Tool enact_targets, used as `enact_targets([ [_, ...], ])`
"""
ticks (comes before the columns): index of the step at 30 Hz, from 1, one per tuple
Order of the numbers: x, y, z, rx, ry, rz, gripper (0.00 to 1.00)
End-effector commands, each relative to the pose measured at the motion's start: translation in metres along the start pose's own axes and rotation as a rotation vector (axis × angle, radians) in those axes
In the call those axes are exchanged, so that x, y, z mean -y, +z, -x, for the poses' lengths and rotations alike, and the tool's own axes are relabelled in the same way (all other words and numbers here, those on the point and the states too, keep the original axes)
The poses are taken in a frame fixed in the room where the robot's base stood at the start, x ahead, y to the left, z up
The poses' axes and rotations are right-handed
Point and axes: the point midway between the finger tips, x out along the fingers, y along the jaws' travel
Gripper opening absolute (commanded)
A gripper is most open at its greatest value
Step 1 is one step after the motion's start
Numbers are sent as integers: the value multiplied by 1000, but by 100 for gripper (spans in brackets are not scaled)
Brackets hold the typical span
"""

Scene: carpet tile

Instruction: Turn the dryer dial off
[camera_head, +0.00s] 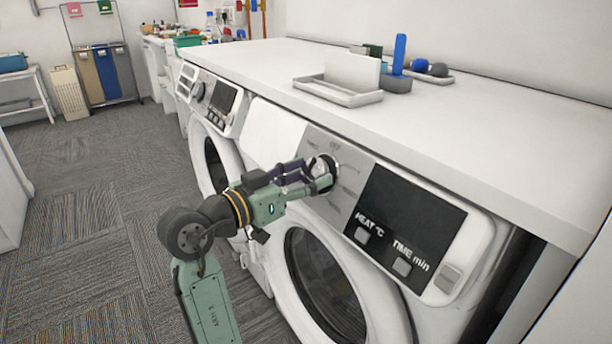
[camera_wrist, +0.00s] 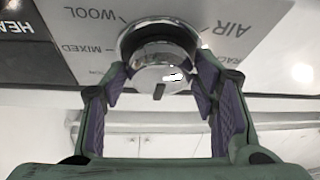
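The dryer dial (camera_wrist: 160,78) is a round chrome knob on the grey part of the dryer's panel (camera_head: 352,185). A small dark mark on it points to the bottom of the wrist view, away from the WOOL, MIXED and AIR labels around it. In the head view, the dial (camera_head: 331,163) is partly hidden by my fingers. My gripper (camera_wrist: 160,72) has one purple-padded finger on each side of the dial. The fingertips draw in to the knob's width and appear to press on its sides. My gripper (camera_head: 322,176) also shows at the dial in the head view.
A black display (camera_head: 405,220) with HEAT and TIME buttons lies right of the dial. The round door (camera_head: 325,285) is below. A white countertop (camera_head: 450,130) overhangs the machines and holds a tray (camera_head: 335,93). Another machine (camera_head: 212,115) stands left. Open carpet (camera_head: 90,210) lies left.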

Motion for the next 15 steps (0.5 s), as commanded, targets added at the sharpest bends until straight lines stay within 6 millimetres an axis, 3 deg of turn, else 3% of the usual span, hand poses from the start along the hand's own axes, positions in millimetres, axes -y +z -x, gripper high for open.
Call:
enact_targets([
  [6,0,0,0,0,0,0,70],
  [15,0,0,1,0,-1,0,70],
])
